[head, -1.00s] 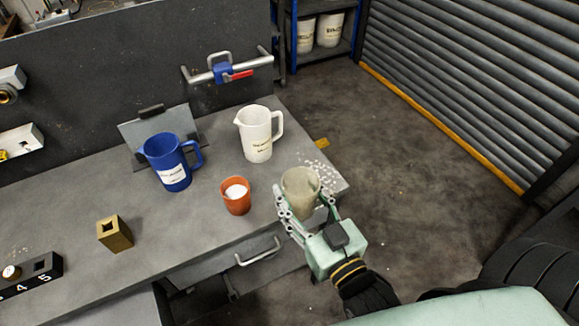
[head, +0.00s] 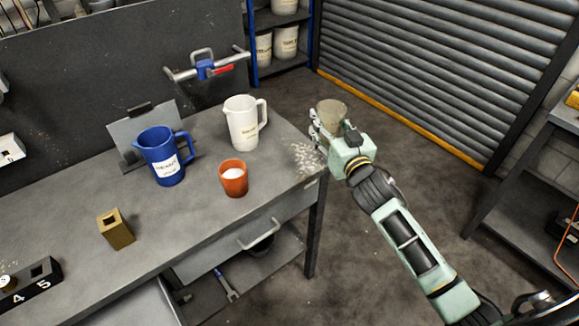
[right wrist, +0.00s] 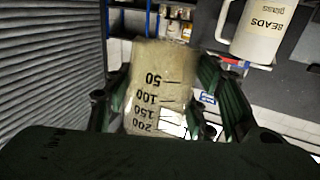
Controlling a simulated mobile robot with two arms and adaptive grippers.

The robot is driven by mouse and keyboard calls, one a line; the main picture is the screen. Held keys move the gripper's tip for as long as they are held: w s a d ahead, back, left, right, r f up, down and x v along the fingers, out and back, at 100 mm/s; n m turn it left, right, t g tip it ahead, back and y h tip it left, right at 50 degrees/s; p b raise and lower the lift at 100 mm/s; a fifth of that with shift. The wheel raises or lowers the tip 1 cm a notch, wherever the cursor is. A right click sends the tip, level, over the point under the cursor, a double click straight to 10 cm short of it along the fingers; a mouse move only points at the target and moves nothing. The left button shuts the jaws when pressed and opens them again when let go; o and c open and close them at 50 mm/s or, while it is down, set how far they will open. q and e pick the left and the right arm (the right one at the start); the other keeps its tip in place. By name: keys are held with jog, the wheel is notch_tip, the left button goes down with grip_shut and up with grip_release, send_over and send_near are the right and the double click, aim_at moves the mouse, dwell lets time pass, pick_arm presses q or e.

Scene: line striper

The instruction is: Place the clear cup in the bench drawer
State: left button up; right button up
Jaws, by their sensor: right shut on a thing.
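The clear cup (head: 331,110) looks cloudy beige and stands roughly upright in my right gripper (head: 326,128). It is held in the air off the bench's right end. The right wrist view shows the cup (right wrist: 160,88) between the two fingers, with marks from 50 to 200, upside down in that picture. The bench drawer (head: 222,258), with a grey bar handle (head: 262,235), sits under the bench top at the right end and looks shut. Its inside is hidden. My left gripper is not in view.
On the bench (head: 200,215) stand a blue jug (head: 163,160), a white jug (head: 241,124), an orange cup (head: 233,180) with white contents and a brass block (head: 116,230). White bits lie scattered at the bench's right corner (head: 305,158). Open floor lies to the right.

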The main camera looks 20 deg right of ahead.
jog(key=shift+w+f, duration=0.1)
jog(key=w+a+f, duration=0.1)
jog(key=a+f, duration=0.1)
jog(key=a, duration=0.1)
jog(key=w+a+f, duration=0.2)
jog(key=a, duration=0.2)
jog(key=w+a+f+b, duration=0.1)
jog(key=w+a+f, duration=0.1)
jog(key=a, duration=0.1)
jog(key=shift+a+f, duration=0.2)
jog(key=shift+f, duration=0.2)
jog(key=shift+w+a+f, duration=0.1)
jog(key=shift+f, duration=0.15)
jog(key=shift+f+b, duration=0.35)
jog(key=shift+f, duration=1.3)
jog(key=o, duration=1.3)
jog(key=shift+f, duration=0.2)
